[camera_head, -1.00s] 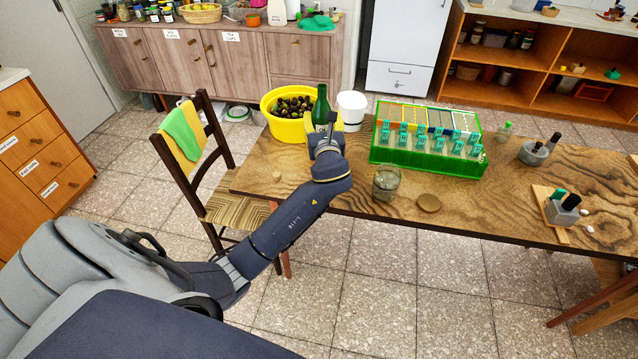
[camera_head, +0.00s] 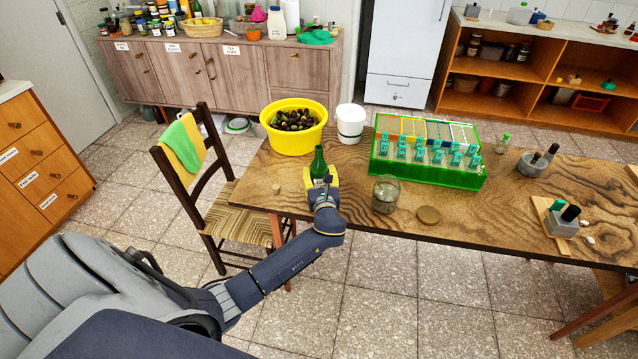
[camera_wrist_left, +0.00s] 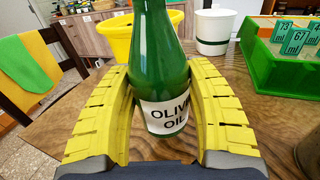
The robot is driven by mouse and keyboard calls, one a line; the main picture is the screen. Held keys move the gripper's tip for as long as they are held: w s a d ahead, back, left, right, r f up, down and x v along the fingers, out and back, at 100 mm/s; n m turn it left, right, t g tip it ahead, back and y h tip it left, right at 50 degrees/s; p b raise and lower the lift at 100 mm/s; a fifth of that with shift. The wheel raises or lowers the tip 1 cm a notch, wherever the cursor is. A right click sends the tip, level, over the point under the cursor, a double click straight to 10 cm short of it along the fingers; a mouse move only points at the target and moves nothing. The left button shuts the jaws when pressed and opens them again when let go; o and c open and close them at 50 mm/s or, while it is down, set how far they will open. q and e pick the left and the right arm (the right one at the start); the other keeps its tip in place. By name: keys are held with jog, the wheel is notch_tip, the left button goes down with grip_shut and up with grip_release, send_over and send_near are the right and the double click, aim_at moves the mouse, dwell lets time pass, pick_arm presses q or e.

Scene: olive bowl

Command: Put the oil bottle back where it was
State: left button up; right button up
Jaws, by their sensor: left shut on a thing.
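The oil bottle (camera_head: 318,163) is green glass and stands upright near the left end of the wooden table. The left wrist view shows the bottle (camera_wrist_left: 160,60) with a white label reading "OLIVE OIL". My left gripper (camera_head: 320,178) has its yellow fingers on both sides of it. In the left wrist view the gripper (camera_wrist_left: 160,105) is shut on the bottle's lower body. My right gripper is not in view.
A yellow bowl of olives (camera_head: 293,140) and a white tub (camera_head: 350,123) stand behind the bottle. A chair (camera_head: 235,205) stands at the left.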

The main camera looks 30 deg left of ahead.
pick_arm(q)
jog(key=shift+f, duration=2.05)
jog(key=shift+f, duration=0.1)
jog(key=o, duration=1.5)
jog(key=shift+f, duration=0.15)
jog(key=shift+o, duration=0.2)
